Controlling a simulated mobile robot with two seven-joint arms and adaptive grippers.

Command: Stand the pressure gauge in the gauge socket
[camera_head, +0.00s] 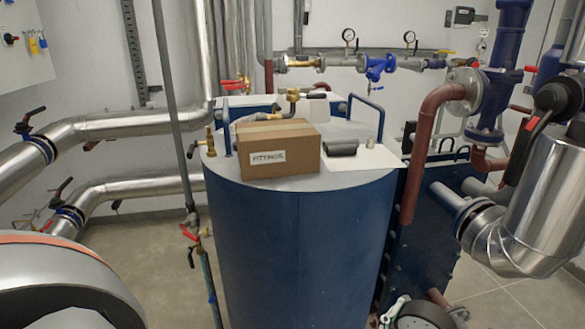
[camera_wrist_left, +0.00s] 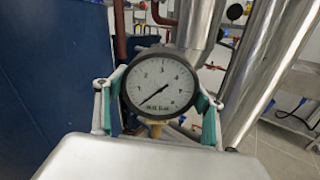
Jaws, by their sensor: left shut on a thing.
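The pressure gauge (camera_wrist_left: 160,85) has a round white dial and a black rim. In the left wrist view its face is towards the camera and its brass stem (camera_wrist_left: 155,129) points down. My left gripper (camera_wrist_left: 158,100) is shut on it, with one green-padded finger on each side of the case. In the head view the gauge (camera_head: 424,317) and the left gripper (camera_head: 422,312) are cut off by the bottom edge, right of the blue tank. I cannot make out for certain which fitting is the gauge socket. My right gripper is not in view.
The blue tank (camera_head: 290,245) carries a cardboard box (camera_head: 277,165), a dark cylinder (camera_head: 341,148) and a white sheet (camera_head: 372,161). Brass fittings (camera_head: 292,97) rise behind the box. Two other gauges sit on the wall piping. A thick silver pipe (camera_head: 525,230) stands at right.

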